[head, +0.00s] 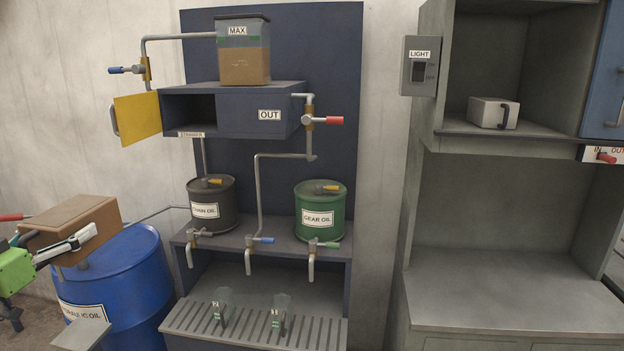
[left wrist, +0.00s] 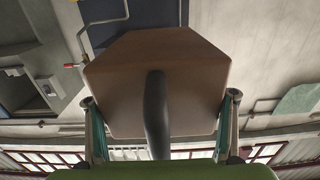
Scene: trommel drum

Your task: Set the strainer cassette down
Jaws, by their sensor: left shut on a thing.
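A brown box-shaped cassette (head: 95,213) is at the left of the head view, up in the air in front of the blue drum. My left gripper (head: 66,243) is shut on it, with a pale finger along its near side. In the left wrist view the brown cassette (left wrist: 190,75) fills the middle between the two fingers, with a dark handle (left wrist: 156,115) running toward the palm. A second, pale grey cassette-like box (head: 488,112) with a dark handle sits in the cabinet at right. The strainer housing (head: 245,112) has its yellow door (head: 138,117) open and a dark opening. My right gripper is not in view.
A blue hydraulic oil drum (head: 135,275) stands below the held cassette. Pipes, taps and two small drums, dark (head: 212,218) and green (head: 322,225), crowd the middle rack. The grey counter (head: 510,290) at right is clear.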

